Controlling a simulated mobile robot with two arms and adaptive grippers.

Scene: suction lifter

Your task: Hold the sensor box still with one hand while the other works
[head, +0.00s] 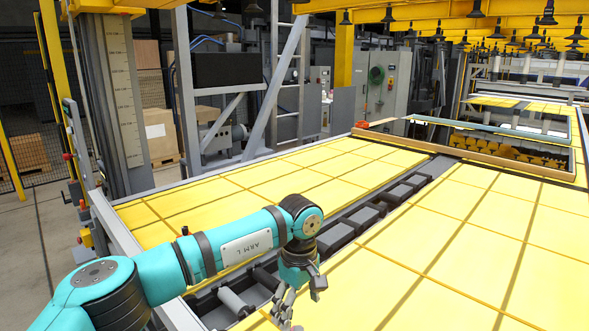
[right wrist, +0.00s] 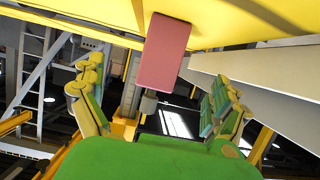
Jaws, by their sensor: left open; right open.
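A dull red box (right wrist: 166,52), which seems to be the sensor box, shows in the right wrist view. It is up against a yellow surface at the top, with a small grey fitting (right wrist: 148,104) at its lower end. My right gripper (right wrist: 157,74) is open, with one finger on each side of the box and visible gaps between. The right gripper is outside the head view. I cannot make out the box in the head view.
Flat yellow panels (head: 490,240) fill the table on both sides of a dark roller channel (head: 370,214). A brown bar (head: 465,153) crosses the far end. A yellow overhead frame with dark suction cups (head: 547,14) hangs above. A grey post (head: 122,90) stands at left.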

